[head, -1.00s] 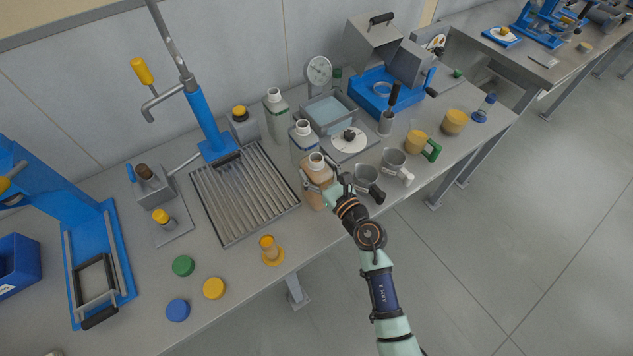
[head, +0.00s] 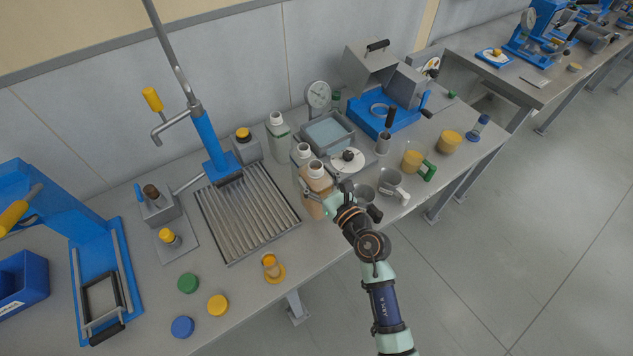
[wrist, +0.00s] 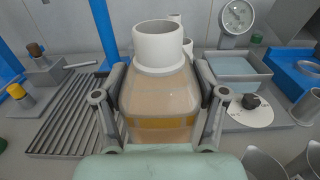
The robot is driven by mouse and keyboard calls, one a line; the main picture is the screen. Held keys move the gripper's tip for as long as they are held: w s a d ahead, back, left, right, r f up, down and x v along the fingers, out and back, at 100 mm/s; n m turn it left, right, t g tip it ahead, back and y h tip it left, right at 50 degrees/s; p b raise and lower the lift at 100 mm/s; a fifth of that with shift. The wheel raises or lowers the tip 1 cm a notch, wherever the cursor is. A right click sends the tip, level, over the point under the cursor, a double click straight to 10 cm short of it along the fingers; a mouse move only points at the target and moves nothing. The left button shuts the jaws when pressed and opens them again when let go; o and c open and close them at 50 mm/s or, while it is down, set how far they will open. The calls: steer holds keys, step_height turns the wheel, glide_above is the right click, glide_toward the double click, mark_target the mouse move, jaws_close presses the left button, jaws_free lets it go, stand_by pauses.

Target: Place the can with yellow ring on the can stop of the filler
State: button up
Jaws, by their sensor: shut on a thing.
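The can with the yellow ring (head: 314,203) is a tan, see-through bottle with a white neck. In the wrist view, its yellow band (wrist: 162,123) runs around the lower body. My gripper (head: 326,192) is shut on this can, with a finger on either side, and the can is upright. Its base is hidden in the wrist view, so clearance from the bench is hard to tell. The filler is a blue post (head: 212,145) with a lever above a ribbed grate (head: 246,212), left of the can. I cannot clearly make out the can stop.
A similar can (head: 301,153) stands close behind the held one, and a green-banded can (head: 277,135) farther back. Metal jugs (head: 391,183) stand to the right. A small amber-coloured item (head: 271,268) and loose caps (head: 217,305) lie at the front. The grate is clear.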

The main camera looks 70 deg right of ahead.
step_height(320, 180, up, 14)
steer(key=p, duration=0.5)
steer(key=shift+p, duration=0.4)
jaws_close()
steer(key=shift+w+r, duration=0.1)
